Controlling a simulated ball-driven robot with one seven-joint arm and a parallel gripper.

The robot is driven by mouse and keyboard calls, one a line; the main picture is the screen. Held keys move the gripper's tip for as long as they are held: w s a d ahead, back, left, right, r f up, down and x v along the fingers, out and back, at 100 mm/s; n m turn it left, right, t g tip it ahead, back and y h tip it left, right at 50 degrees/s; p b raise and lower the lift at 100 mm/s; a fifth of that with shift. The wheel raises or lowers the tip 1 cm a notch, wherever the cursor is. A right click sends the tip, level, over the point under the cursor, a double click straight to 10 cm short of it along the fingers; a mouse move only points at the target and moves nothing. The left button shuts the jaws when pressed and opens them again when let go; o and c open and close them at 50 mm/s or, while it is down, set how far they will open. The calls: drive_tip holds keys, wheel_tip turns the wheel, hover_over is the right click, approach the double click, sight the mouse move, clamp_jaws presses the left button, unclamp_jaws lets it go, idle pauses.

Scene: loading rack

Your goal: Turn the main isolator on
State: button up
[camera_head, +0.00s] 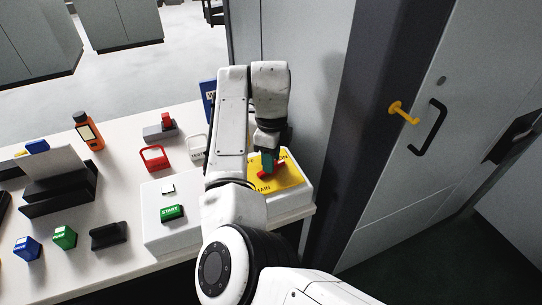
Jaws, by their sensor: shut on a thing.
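The main isolator (290,176) is a white box with a yellow plate at the right end of the white table. Part of the lettering "MAIN" and "ON" shows on the plate. A red handle (279,172) sits on the plate. My gripper (269,163) points down over the plate and is shut on the red handle. My arm hides the left part of the plate, and the gripper covers much of the handle, so its exact angle is hard to tell.
A box with a green START button (172,213) stands left of the isolator. Red (154,158) and white (197,146) padlock-like tags, an orange bottle (88,131) and a dark rack (56,188) are on the table (110,262). A grey cabinet door with a black handle (429,127) stands at right.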

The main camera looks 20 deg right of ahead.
drive_tip(key=shift+r+m, duration=0.1)
drive_tip(key=shift+m, duration=1.2)
drive_tip(key=o, duration=1)
drive_tip(key=shift+o, duration=0.2)
wheel_tip(320, 180, up, 11)
drive_tip(key=shift+b, duration=0.35)
drive_tip(key=shift+f, duration=0.2)
